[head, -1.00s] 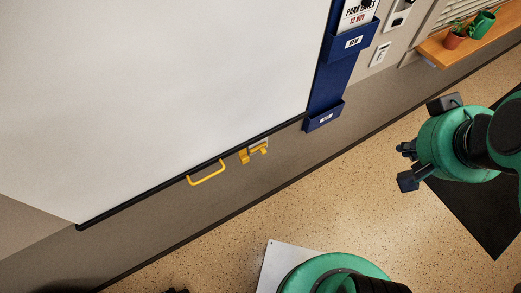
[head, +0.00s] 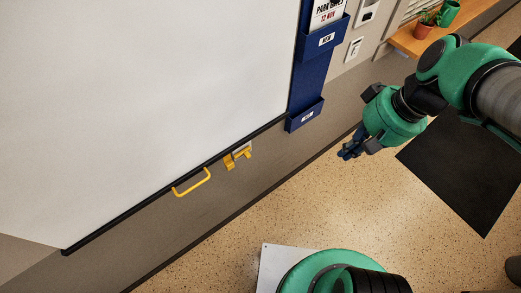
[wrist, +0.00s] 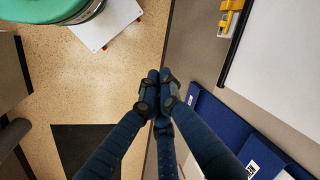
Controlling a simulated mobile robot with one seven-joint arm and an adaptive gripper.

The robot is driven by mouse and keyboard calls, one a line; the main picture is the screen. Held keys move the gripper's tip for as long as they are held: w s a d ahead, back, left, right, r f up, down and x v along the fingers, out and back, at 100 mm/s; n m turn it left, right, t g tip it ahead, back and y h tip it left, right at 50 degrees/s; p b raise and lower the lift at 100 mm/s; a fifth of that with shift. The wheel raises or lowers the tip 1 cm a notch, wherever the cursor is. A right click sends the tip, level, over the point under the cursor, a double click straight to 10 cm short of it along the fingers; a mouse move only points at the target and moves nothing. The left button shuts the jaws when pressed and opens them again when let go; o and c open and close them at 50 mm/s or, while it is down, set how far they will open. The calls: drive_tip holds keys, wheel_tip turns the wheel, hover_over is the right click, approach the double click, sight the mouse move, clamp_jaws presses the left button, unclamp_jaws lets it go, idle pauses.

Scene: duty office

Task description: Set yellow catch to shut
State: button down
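The yellow catch (head: 238,158) is on a small pale plate on the wall, just below the whiteboard's dark lower edge. It also shows at the top right of the wrist view (wrist: 229,16), partly cut off. It is too small to tell how its lever is set. A yellow bar handle (head: 193,182) is left of it along the same edge. My gripper (head: 350,151) is right of the catch, well apart from it. In the wrist view its dark blue fingers (wrist: 158,90) meet at their tips with nothing between them.
The whiteboard (head: 150,90) fills the left. A blue holder (head: 305,115) is on the wall right of the catch. A wooden shelf (head: 408,42) with plant pots is at the upper right. The speckled floor has a black mat (head: 460,170); the space before the catch is clear.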

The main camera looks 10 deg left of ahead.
drive_tip(key=w+a+f+y, duration=0.3)
drive_tip(key=w+f+y, duration=0.1)
drive_tip(key=f, duration=0.3)
drive_tip(key=w+a+f+m+y+b, duration=0.1)
drive_tip(key=w+a+f+y, duration=0.2)
drive_tip(key=w+f+y, duration=0.2)
drive_tip(key=w+a+f+y, duration=0.3)
drive_tip(key=w+f+y, duration=0.1)
drive_tip(key=f, duration=0.7)
drive_tip(key=shift+w+a+f+m+g+y, duration=0.2)
drive_tip(key=shift+w+f+m+g+y, duration=0.1)
drive_tip(key=shift+y, duration=0.6)
drive_tip(key=shift+a, duration=0.15)
drive_tip(key=b, duration=0.1)
approach(249, 149)
drive_tip(key=w+a, duration=0.3)
drive_tip(key=shift+s+a+b, duration=0.45)
drive_tip(key=shift+s+a, duration=1.05)
